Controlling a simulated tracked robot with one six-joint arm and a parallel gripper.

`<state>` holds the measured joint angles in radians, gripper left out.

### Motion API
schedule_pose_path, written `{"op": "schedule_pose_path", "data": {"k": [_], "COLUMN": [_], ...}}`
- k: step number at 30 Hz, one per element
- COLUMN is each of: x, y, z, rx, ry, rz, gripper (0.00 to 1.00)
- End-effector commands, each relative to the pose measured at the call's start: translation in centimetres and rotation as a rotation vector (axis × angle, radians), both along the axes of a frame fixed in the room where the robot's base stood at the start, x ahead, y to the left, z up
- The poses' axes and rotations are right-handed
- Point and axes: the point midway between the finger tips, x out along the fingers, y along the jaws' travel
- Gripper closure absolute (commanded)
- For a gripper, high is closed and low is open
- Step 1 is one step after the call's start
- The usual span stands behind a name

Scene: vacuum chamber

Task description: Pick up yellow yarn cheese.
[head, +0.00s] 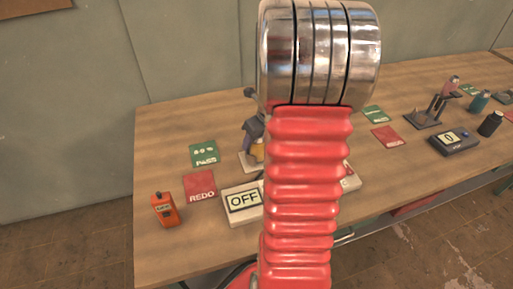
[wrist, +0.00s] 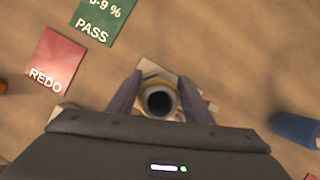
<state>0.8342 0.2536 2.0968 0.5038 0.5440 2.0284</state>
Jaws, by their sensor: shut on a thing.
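The yellow yarn cheese (wrist: 158,85) stands between my gripper's fingers in the wrist view, seen from above with a dark round hole in its top. My gripper (wrist: 161,80) is shut on it, one grey-purple finger on each side. A pale base or plate (wrist: 150,69) shows under and behind it. In the head view a small part of the yellow cheese (head: 258,150) shows just left of my red arm, which hides the rest. I cannot tell whether the cheese is clear of the base.
On the wooden table (head: 160,130) are a green PASS card (head: 204,153), a red REDO card (head: 200,187), an orange device (head: 165,209) and an OFF box (head: 243,201). A blue object (wrist: 296,130) lies right of my gripper. A grey scale (head: 455,142) and bottles stand farther right.

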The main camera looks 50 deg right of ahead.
Motion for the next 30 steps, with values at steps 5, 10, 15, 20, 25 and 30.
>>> {"op": "schedule_pose_path", "data": {"k": [5, 10, 15, 20, 25, 30], "x": [0.0, 0.1, 0.1, 0.1, 0.0, 0.0], "y": [0.0, -0.1, -0.1, -0.1, -0.1, 0.0], "z": [0.2, 1.5, 4.1, 7.0, 9.2, 10.1], "rx": [-0.001, -0.002, -0.005, -0.004, -0.002, -0.001], "ry": [-0.001, -0.004, -0.004, -0.004, -0.002, -0.001], "rz": [0.0, -0.001, 0.0, 0.0, 0.0, -0.001], "gripper": [0.82, 0.82, 0.82, 0.82, 0.82, 0.82]}}
